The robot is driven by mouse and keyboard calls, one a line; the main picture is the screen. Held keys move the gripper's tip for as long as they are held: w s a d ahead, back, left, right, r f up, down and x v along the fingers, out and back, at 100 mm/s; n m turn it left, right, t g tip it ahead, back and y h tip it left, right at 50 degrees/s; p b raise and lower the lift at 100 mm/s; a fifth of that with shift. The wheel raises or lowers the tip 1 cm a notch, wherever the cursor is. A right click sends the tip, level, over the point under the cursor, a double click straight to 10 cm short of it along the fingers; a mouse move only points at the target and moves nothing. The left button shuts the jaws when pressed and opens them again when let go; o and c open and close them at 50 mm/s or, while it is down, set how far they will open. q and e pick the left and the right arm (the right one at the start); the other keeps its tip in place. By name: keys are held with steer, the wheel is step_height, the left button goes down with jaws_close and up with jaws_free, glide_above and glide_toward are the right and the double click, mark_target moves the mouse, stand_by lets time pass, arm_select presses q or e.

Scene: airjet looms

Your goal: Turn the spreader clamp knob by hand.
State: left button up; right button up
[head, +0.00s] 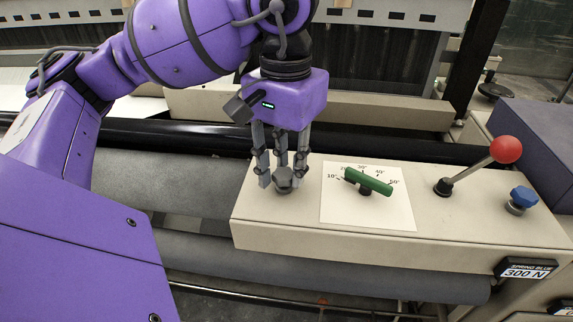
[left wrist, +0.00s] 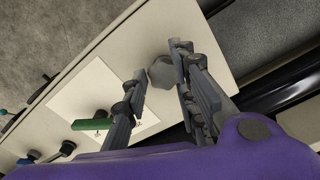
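A grey faceted knob (head: 284,180) stands on the left end of the cream control box; it also shows in the left wrist view (left wrist: 163,73). No label marks it, so I cannot tell for sure that it is the spreader clamp knob. My left gripper (head: 283,176) points straight down over this knob, with its fingers spread to either side. In the left wrist view the knob lies between the fingertips (left wrist: 160,67), and the fingers look apart, not closed on it. My right gripper is in neither view.
The cream box (head: 440,222) also carries a green pointer handle (head: 369,181) over a white angle scale (head: 338,210), a red-ball lever (head: 506,150) and a blue knob (head: 523,197). A 300 N sign (head: 526,270) hangs in front. Dark rollers run behind and below.

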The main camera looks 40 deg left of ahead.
arm_select(q)
steer(key=shift+o, duration=1.4)
steer(key=shift+r, duration=0.1)
steer(key=shift+r+p, duration=0.7)
steer(key=shift+r, duration=0.3)
